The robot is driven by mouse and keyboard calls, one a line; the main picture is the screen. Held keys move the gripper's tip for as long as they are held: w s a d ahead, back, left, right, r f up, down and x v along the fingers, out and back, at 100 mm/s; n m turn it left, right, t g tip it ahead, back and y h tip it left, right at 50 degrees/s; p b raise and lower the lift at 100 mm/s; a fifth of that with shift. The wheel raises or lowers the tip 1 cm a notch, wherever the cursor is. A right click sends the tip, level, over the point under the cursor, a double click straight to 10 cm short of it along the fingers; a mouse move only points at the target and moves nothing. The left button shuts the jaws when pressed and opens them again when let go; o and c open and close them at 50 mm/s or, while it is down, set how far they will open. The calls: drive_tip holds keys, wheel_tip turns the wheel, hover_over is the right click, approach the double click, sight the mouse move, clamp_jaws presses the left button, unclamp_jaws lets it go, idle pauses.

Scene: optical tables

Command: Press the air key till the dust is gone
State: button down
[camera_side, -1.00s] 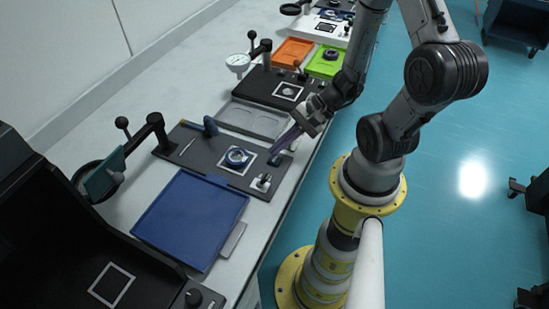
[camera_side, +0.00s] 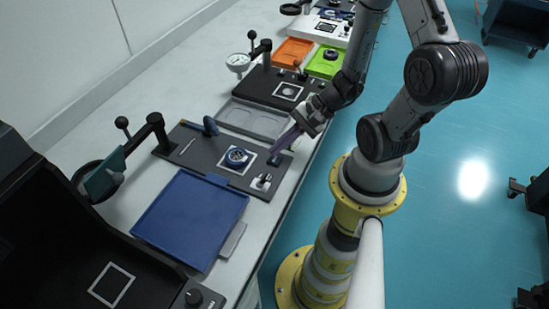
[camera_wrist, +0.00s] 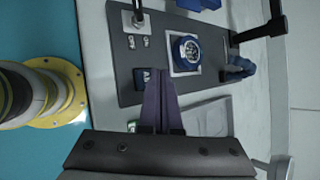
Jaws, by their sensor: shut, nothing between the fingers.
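My gripper (camera_side: 275,151) has its long purple fingers shut with nothing between them, pointing down at the near right edge of the dark station board (camera_side: 208,155). A round blue-rimmed part (camera_side: 236,157) sits on a pale square of the board and also shows in the wrist view (camera_wrist: 187,53). Any dust on it is too small to make out.
A blue tray (camera_side: 190,220) lies in front, and a grey tray (camera_side: 253,119) lies behind. A black lever post (camera_side: 158,132) rises at the board's left.

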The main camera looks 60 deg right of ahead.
sight(279, 157)
drive_tip(key=shift+f, duration=0.15)
drive_tip(key=shift+f, duration=0.3)
drive_tip(key=shift+f, duration=0.4)
idle(0.8)
drive_tip(key=shift+r, duration=0.85)
drive_tip(key=shift+r, duration=0.1)
drive_tip(key=shift+r, duration=2.4)
